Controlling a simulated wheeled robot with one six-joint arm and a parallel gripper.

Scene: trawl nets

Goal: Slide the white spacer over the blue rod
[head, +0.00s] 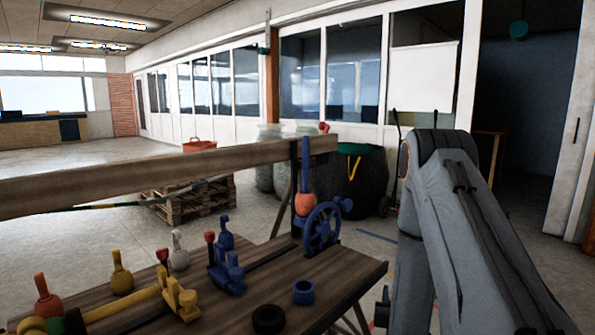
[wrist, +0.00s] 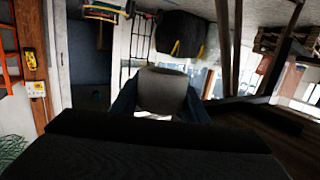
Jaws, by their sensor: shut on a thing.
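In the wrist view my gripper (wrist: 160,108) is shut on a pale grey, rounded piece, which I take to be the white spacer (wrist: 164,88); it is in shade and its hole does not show. The blue fingertips are on either side of it. My gripper is not visible in the head view, where only my arm shows at the right. An upright blue rod (head: 305,158) stands at the table's far right, with an orange rounded piece around its lower part. A small blue peg-like piece (head: 226,236) stands further left.
The wooden table (head: 300,262) holds a blue handwheel (head: 322,228), a blue ring (head: 303,292), a black ring (head: 268,319), and red, yellow and white knobbed pieces. A thick wooden beam (head: 150,178) runs behind them.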

